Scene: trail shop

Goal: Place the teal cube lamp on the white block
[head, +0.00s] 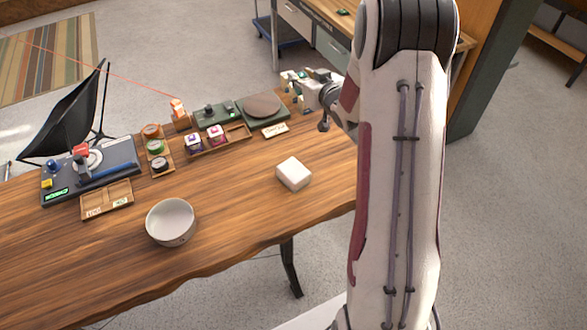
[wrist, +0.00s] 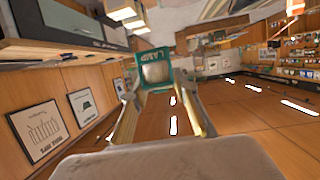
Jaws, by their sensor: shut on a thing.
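In the head view my gripper (head: 303,92) is at the far right end of the wooden table, partly hidden by my arm. The lamp cannot be made out clearly there. The white block (head: 293,174) lies on the table's right part, its top bare, apart from and nearer than my gripper.
A white bowl (head: 171,221) stands left of the block, with a small wooden tray (head: 107,200) beyond it. Several small jars and a green board with a brown disc (head: 262,105) line the back. A dark panel device (head: 72,120) stands far left. Table around the block is clear.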

